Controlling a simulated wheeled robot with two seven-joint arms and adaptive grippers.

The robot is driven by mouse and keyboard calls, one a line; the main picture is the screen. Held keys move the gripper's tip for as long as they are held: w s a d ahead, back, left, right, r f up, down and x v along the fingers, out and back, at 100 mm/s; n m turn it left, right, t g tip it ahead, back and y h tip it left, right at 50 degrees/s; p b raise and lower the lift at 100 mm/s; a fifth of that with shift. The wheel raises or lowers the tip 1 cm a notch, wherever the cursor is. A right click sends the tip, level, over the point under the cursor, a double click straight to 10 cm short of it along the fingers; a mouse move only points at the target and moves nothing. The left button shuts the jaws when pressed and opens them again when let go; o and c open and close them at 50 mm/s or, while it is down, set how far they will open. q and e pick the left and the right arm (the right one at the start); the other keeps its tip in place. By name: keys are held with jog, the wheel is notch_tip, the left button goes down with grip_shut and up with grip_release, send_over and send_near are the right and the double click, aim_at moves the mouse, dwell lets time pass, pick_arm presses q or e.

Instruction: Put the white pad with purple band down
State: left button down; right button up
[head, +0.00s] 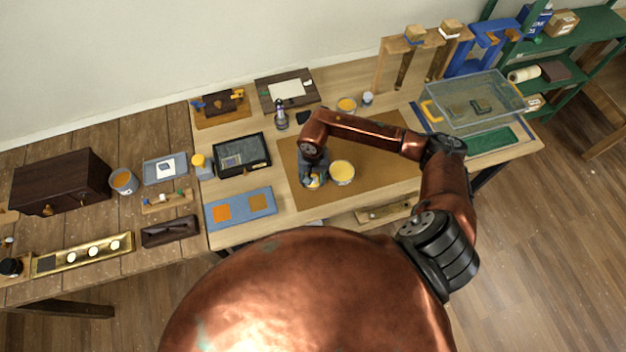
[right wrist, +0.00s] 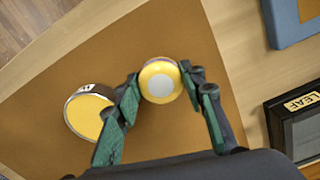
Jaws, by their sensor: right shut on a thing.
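My right gripper (head: 313,170) points down over the brown mat (head: 390,152) on the pale table. In the right wrist view, its two green-padded fingers (right wrist: 158,105) are shut on a small round thing, taken to be the pad (right wrist: 160,82). Its face toward the camera is yellow with a pale grey disc in the middle. My left gripper is not in view.
A tin with yellow contents (head: 342,172) stands close beside the gripper; it also shows in the right wrist view (right wrist: 88,113). A blue board (head: 238,207) and a black tray (head: 242,170) lie to the left. The mat is bare toward the right.

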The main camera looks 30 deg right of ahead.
jog(key=shift+f, duration=0.35)
jog(key=shift+f, duration=0.1)
jog(key=shift+f, duration=0.1)
jog(key=o, duration=1)
jog(key=shift+r, duration=0.25)
notch_tip(320, 180, up, 12)
jog(key=shift+f+b, duration=0.1)
jog(key=shift+b, duration=0.8)
